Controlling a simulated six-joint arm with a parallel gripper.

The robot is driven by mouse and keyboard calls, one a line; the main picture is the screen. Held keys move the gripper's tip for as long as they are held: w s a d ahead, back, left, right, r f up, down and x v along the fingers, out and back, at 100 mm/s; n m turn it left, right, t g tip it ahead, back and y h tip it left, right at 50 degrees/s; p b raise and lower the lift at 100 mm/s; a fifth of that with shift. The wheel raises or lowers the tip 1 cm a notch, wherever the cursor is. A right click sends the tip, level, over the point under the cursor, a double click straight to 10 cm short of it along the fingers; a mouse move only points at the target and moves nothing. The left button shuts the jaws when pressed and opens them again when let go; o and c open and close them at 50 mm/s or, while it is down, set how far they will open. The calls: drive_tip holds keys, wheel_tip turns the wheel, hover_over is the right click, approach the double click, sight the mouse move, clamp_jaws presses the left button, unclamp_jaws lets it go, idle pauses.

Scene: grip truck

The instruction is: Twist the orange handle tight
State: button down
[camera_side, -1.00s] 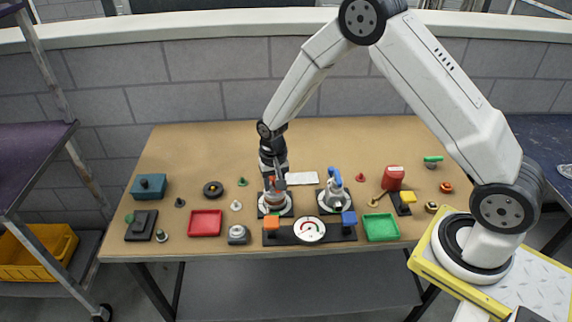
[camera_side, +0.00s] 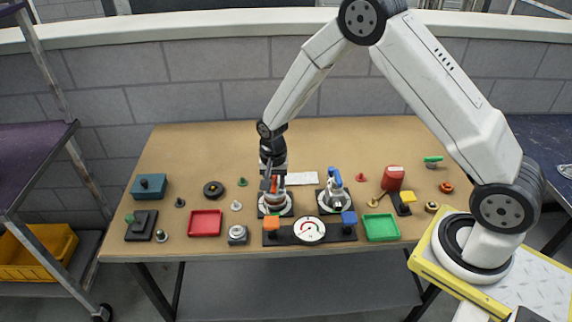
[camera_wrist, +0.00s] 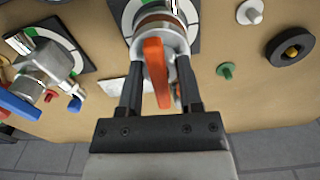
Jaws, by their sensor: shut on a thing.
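The orange handle (camera_wrist: 155,72) stands on a silver round fitting (camera_wrist: 160,30) over a round white dial plate with green marks. In the side view the orange handle (camera_side: 274,184) shows at the left of the two fittings. My gripper (camera_wrist: 160,80) reaches down over it, with one dark finger on each side of the handle and fitting. It is shut on the handle, though the exact contact is hard to see. In the side view my gripper (camera_side: 268,180) partly covers the handle and fitting.
A second fitting with a blue handle (camera_side: 334,176) stands just right.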

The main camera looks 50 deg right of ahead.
sight(274, 180)
drive_tip(key=shift+m, duration=1.1)
drive_tip(key=c, duration=0.6)
unclamp_jaws()
drive_tip(key=shift+o, duration=0.2)
drive_tip(key=shift+r, duration=3.75)
